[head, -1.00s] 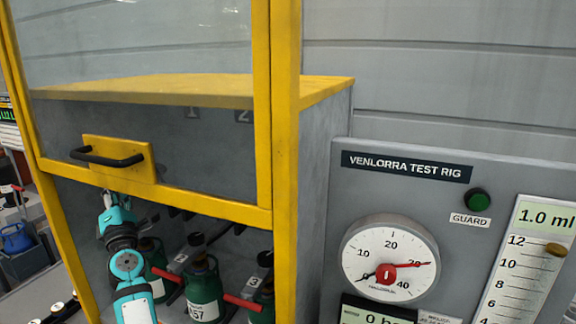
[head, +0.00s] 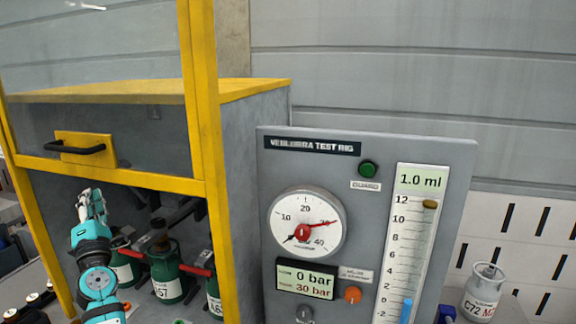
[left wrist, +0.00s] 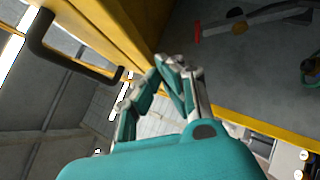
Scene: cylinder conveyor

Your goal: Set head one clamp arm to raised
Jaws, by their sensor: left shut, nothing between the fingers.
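My left gripper (head: 92,203) is shut and empty, raised in front of the yellow-framed cabinet, just below the black guard handle (head: 75,147). Its closed fingers also show in the left wrist view (left wrist: 170,75), near the yellow frame. Behind it, green cylinders (head: 167,283) stand in the cabinet bay with red-tipped clamp arms; one red arm end (head: 197,271) lies beside the middle cylinder. A grey clamp arm with a red end (left wrist: 196,33) shows in the left wrist view. I cannot tell which arm is head one; my arm covers part of the left cylinder. My right gripper is not visible.
The yellow guard frame (head: 205,140) stands over the bay with its lower edge above the cylinders. The test rig panel (head: 370,215) stands to the right, with gauge and a display reading 0 bar. A grey cylinder (head: 483,293) is at far right.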

